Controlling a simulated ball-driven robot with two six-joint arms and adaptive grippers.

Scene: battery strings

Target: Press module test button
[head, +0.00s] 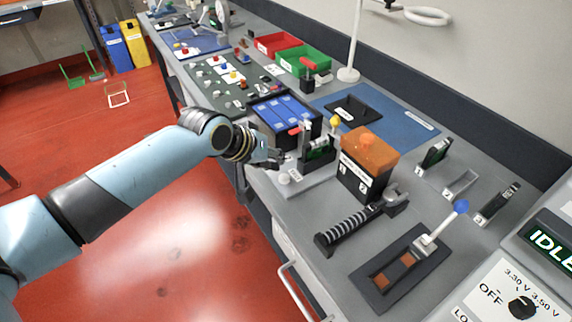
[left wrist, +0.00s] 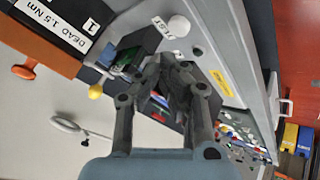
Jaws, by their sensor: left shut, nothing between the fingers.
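The test module (head: 318,148) stands on a light base plate at the bench's front edge, with a green board, a red part and a yellow ball (head: 335,121) by it. A white round button (head: 284,179) sits on the plate's near end. In the left wrist view the button (left wrist: 179,26) is beside a TEST label (left wrist: 163,28), and the module (left wrist: 135,52) is next to it. My left gripper (head: 277,164) is shut and empty, just above and beside the button, apart from it. It shows shut in the left wrist view (left wrist: 176,72). My right gripper is out of view.
An orange-topped box (head: 368,152) marked 1 and 2 stands right of the module. A black torque tool (head: 350,225) and a lever panel (head: 400,270) lie nearer.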

